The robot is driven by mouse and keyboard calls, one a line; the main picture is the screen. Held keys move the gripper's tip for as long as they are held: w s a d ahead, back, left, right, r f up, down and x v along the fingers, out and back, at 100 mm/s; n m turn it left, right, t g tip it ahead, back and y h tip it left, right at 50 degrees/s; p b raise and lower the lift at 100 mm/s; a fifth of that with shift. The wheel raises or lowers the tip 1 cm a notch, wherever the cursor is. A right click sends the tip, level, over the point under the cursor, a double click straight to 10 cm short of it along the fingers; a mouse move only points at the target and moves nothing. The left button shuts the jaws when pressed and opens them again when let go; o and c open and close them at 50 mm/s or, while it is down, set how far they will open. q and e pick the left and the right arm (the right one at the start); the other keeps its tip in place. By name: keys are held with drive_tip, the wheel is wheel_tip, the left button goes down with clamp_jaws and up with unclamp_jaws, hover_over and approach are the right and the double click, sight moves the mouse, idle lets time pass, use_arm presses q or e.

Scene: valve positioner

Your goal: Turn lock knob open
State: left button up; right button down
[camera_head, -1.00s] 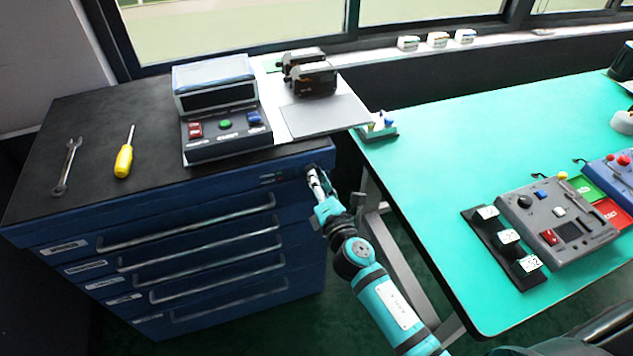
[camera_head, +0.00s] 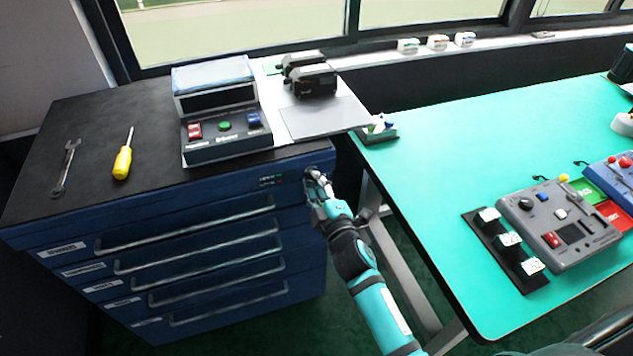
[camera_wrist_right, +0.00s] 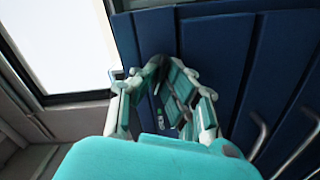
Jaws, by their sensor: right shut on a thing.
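The lock knob (camera_head: 310,173) is a small dark knob at the upper right corner of the blue drawer cabinet's front. My right gripper (camera_head: 317,182) is at this knob and is shut on it, with the fingers partly covering it. In the right wrist view the gripper's teal and grey fingers (camera_wrist_right: 157,82) reach to the cabinet front, and a dark part, seemingly the knob (camera_wrist_right: 155,63), shows at their tips. The knob's exact angle is hidden. My left gripper is not in view.
The blue cabinet (camera_head: 185,232) has several drawers with long bar handles. A wrench (camera_head: 66,168), a yellow screwdriver (camera_head: 123,160) and a control box (camera_head: 222,120) are on its top. A green table (camera_head: 440,165) stands to the right, with a gap between.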

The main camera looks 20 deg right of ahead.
drive_tip(key=shift+f+m+p, duration=0.1)
drive_tip(key=shift+m+p, duration=0.3)
drive_tip(key=shift+m, duration=1.6)
drive_tip(key=c, duration=1.4)
unclamp_jaws()
drive_tip(key=shift+c, duration=0.2)
drive_tip(key=shift+s, duration=0.1)
drive_tip(key=s, duration=1.2)
drive_tip(key=shift+d, duration=0.2)
drive_tip(key=shift+w, duration=0.1)
